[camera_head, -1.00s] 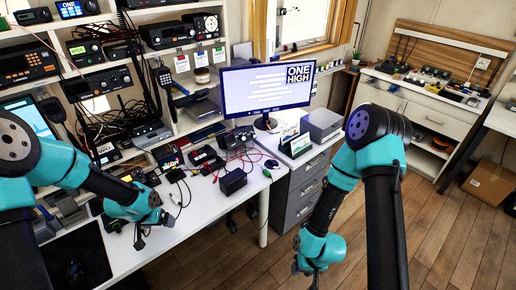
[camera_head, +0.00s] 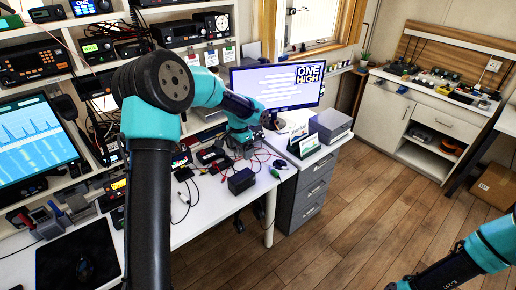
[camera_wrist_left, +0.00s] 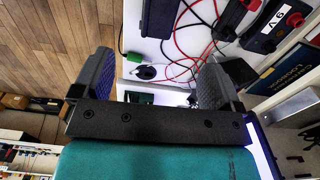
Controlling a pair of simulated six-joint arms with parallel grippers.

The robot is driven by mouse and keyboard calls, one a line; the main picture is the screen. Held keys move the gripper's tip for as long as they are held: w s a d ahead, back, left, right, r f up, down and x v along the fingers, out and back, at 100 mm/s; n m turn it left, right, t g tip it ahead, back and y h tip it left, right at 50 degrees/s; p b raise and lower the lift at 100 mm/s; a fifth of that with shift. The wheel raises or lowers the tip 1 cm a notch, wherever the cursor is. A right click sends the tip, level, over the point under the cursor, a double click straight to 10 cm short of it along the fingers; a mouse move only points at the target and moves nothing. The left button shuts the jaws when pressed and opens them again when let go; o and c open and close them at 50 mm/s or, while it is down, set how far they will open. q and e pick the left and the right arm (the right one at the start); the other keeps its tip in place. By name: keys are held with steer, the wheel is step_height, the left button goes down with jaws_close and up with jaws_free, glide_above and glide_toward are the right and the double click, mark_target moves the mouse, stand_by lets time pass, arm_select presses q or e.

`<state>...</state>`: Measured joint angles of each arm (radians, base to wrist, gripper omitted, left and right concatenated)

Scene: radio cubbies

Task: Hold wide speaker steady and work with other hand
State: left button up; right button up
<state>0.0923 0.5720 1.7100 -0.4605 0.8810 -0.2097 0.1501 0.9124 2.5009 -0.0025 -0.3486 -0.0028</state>
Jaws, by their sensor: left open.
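No thing in view can be told for certain as the wide speaker. A black unit with a round dial (camera_head: 217,24) on the upper shelf looks speaker-like. My left gripper (camera_head: 241,151) reaches over the desk in front of the monitor, its fingers small and partly hidden by the wrist. In the left wrist view its two grey fingers (camera_wrist_left: 156,75) are spread apart with nothing held between them. A small black box (camera_head: 241,181) stands on the desk near the gripper.
The monitor (camera_head: 275,87) stands behind the left gripper. Red and black cables (camera_wrist_left: 187,45) and a dark mouse (camera_wrist_left: 147,72) lie below it. A grey drawer unit (camera_head: 305,185) is to the right. The wooden floor (camera_head: 380,200) is clear.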

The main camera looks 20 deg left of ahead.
mark_target(241, 175)
arm_select(q)
steer(key=shift+s+a+f, duration=0.1)
steer(key=shift+a+f, duration=0.05)
steer(key=shift+f, duration=0.05)
arm_select(e)
steer(key=shift+w, duration=0.1)
arm_select(q)
step_height(241, 175, down, 17)
steer(key=shift+f, duration=0.1)
stand_by(0.7)
steer(key=shift+c, duration=0.2)
steer(key=c, duration=1.2)
steer(key=shift+o, duration=0.2)
arm_select(e)
steer(key=shift+c, duration=0.4)
jaws_close()
stand_by(1.3)
